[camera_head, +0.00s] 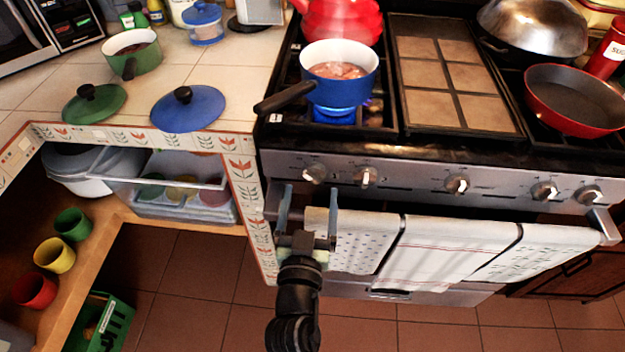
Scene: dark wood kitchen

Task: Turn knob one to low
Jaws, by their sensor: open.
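The stove's front panel (410,180) carries a row of several knobs. The leftmost knob (314,173) is silver, with another knob (365,176) just to its right. The number marks on the panel are too small to read, so I cannot tell which is labelled one. My gripper (309,191) is open and empty, its two blue-grey fingers pointing up the picture toward the panel. The fingers are spread to either side of the leftmost knob and appear just below it. I see no contact. A blue pot (340,88) stands on the front left burner, over a lit blue flame (334,114).
A rail with hanging towels (440,245) runs across the oven front, right beside my gripper. A red kettle (342,20), a tiled griddle (455,75) and a red pan (575,95) occupy the stovetop. The tiled counter (240,75) with blue and green lids lies left.

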